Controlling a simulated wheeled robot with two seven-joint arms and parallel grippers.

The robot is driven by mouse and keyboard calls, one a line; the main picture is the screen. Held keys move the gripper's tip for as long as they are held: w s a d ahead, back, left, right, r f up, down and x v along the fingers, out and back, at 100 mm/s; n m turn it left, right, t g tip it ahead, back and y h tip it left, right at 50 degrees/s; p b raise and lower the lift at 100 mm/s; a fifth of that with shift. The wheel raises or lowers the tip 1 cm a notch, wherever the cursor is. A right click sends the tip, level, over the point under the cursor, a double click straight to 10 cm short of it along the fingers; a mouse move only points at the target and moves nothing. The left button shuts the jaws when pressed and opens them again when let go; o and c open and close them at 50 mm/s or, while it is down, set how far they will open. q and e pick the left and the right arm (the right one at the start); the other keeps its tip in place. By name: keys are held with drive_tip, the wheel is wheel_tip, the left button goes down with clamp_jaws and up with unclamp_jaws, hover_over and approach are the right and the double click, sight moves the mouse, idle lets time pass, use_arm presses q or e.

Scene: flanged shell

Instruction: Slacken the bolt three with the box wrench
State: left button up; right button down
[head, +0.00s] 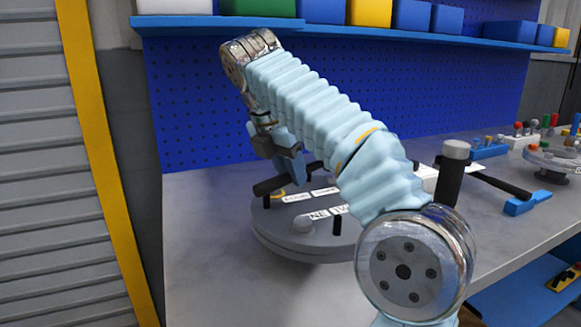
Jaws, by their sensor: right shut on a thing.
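The flanged shell (300,247) is a round grey disc on the table, with white labels, a rounded grey bolt head (303,224) near its front and dark upright pins. My right gripper (290,176) reaches down over its back left part. It is shut on a dark bar, which looks like the handle of the box wrench (268,187), lying nearly level just above the disc. The wrench's working end and bolt three cannot be made out; my forearm hides the disc's right side. My left gripper is not in view.
The grey table (205,215) is clear to the left of the disc. To the right stand an upright black tool with a grey head (456,150), a blue block (527,203) and small coloured parts. A blue pegboard (190,100) and a shelf with bins (325,10) are behind.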

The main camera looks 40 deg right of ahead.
idle(0.4)
drive_tip(key=shift+p, duration=0.35)
idle(0.4)
drive_tip(key=shift+p, duration=0.35)
drive_tip(key=shift+f+b, duration=0.95)
drive_tip(key=shift+f, duration=0.4)
drive_tip(key=shift+s, duration=0.1)
